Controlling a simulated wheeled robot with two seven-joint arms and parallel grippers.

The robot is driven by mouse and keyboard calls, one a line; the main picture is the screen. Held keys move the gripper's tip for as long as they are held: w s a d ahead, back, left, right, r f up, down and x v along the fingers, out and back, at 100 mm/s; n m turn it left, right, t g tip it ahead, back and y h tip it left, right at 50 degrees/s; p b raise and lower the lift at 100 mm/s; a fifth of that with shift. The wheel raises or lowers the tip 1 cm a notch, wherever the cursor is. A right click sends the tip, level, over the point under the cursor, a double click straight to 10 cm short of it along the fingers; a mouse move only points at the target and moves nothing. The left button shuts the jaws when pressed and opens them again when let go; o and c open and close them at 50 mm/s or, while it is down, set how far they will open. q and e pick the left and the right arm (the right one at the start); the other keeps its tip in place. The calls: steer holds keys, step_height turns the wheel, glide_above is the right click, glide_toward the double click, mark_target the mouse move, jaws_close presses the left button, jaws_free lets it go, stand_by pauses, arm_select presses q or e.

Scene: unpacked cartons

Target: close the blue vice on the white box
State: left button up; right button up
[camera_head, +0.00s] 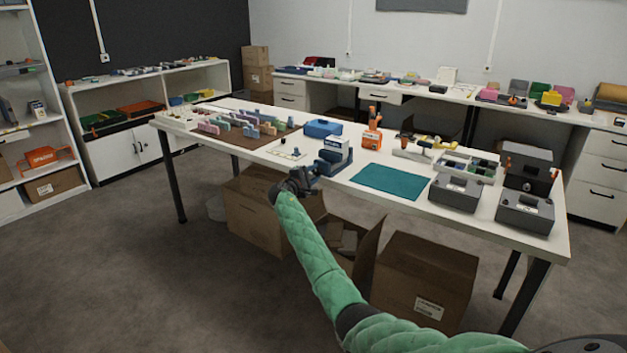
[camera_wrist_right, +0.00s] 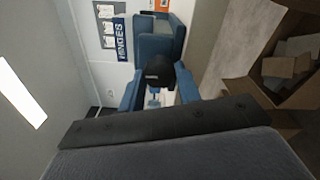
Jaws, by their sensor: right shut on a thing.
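The blue vice (camera_head: 331,163) stands near the front edge of the white table, and its blue body also shows in the right wrist view (camera_wrist_right: 153,46). The white box (camera_head: 338,143) sits upright at the vice, with a blue lower band. In the right wrist view the box (camera_wrist_right: 118,38) shows lettering reading HINGES. I cannot tell whether the vice jaws touch it. My right gripper (camera_head: 306,176) is at the front of the vice. In the wrist view its two blue fingers are shut around the vice's black handle (camera_wrist_right: 159,70). My left gripper is out of view.
A teal mat (camera_head: 390,181) lies right of the vice, with grey boxes (camera_head: 455,192) beyond it. A blue case (camera_head: 322,128) and an orange object (camera_head: 372,130) stand behind.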

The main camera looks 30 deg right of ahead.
steer(key=shift+f+m+b, duration=0.2)
steer(key=shift+m+b, duration=0.2)
steer(key=shift+b, duration=0.1)
steer(key=o, duration=1)
steer(key=shift+r, duration=0.1)
steer(key=shift+c, duration=0.2)
steer(key=v, duration=0.7)
steer(key=shift+a, duration=0.4)
steer(key=shift+s, duration=0.15)
